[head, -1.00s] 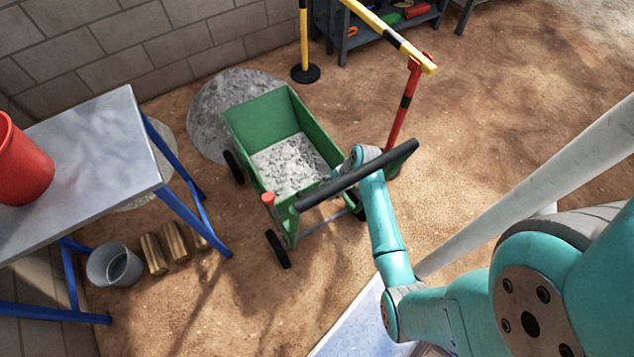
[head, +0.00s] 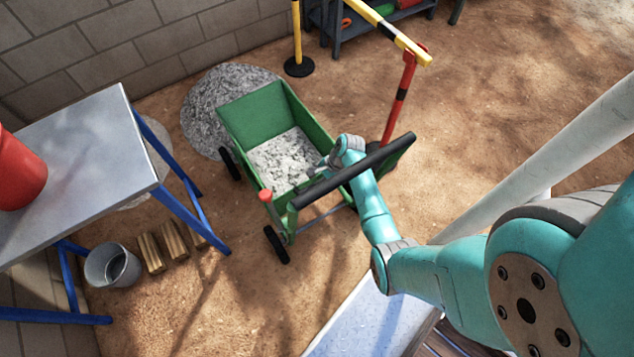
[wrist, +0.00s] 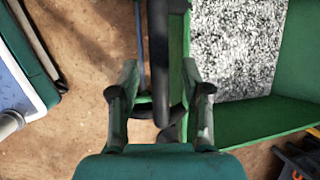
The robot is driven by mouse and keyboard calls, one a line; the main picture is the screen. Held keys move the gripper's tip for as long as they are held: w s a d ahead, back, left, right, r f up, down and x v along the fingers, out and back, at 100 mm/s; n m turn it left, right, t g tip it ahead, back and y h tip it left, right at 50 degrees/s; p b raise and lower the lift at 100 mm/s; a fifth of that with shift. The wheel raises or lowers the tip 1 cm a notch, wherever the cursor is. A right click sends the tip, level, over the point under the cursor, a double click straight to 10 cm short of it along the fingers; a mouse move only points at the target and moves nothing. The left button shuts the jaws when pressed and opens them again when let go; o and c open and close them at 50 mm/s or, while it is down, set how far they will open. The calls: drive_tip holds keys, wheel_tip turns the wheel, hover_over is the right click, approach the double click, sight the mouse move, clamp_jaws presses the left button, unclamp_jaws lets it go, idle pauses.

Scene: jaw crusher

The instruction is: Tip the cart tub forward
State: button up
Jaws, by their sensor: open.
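The green cart tub (head: 252,112) stands level on its wheels and holds grey gravel (head: 283,160). A black handle bar (head: 352,172) crosses its near side, and a red knob (head: 265,195) sits at the tub's near left corner. My gripper (head: 316,170) is at the near edge of the tub, just beyond the bar, partly hidden by it. In the wrist view my gripper (wrist: 160,90) is open, with the bar (wrist: 160,50) and the green tub edge (wrist: 178,60) showing between its fingers. I cannot tell whether it touches either.
A grey-topped table (head: 75,170) with a red bucket (head: 20,172) stands left. A metal pail (head: 112,266) and wooden blocks (head: 160,250) lie below it. A gravel heap (head: 205,110) lies behind the cart. A yellow-black barrier (head: 380,22) with a red post (head: 400,95) stands right.

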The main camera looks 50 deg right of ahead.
drive_tip(key=shift+w+a+f, duration=0.2)
drive_tip(key=shift+a+f, duration=0.05)
drive_tip(key=shift+f, duration=0.35)
clamp_jaws()
drive_tip(key=w+d+r, duration=0.2)
drive_tip(key=w+r, duration=0.4)
drive_tip(key=r, duration=0.2)
drive_tip(key=shift+w+r, duration=0.2)
drive_tip(key=shift+r, duration=0.2)
